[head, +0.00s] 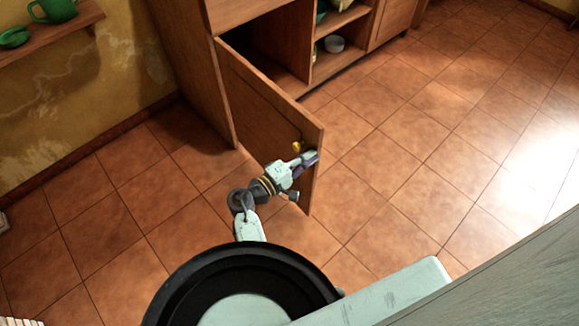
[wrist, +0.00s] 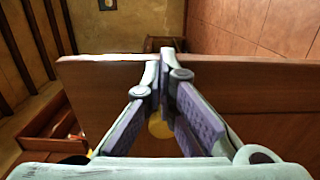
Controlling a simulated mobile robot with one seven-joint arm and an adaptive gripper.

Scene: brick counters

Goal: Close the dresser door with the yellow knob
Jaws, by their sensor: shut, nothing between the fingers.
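The wooden dresser door (head: 262,108) stands open, swung out from the dresser (head: 190,60) on its left-hand hinge side. Its yellow knob (head: 297,147) is near the free edge, on the face towards my arm. My gripper (head: 312,158) is at that free edge, close to the knob. In the wrist view the door (wrist: 240,85) spans the picture behind my gripper (wrist: 166,55), whose fingers are shut with nothing held. The yellow knob (wrist: 160,125) shows partly between the fingers. Whether the fingertips touch the door, I cannot tell.
The tiled floor (head: 400,170) is clear around the door.

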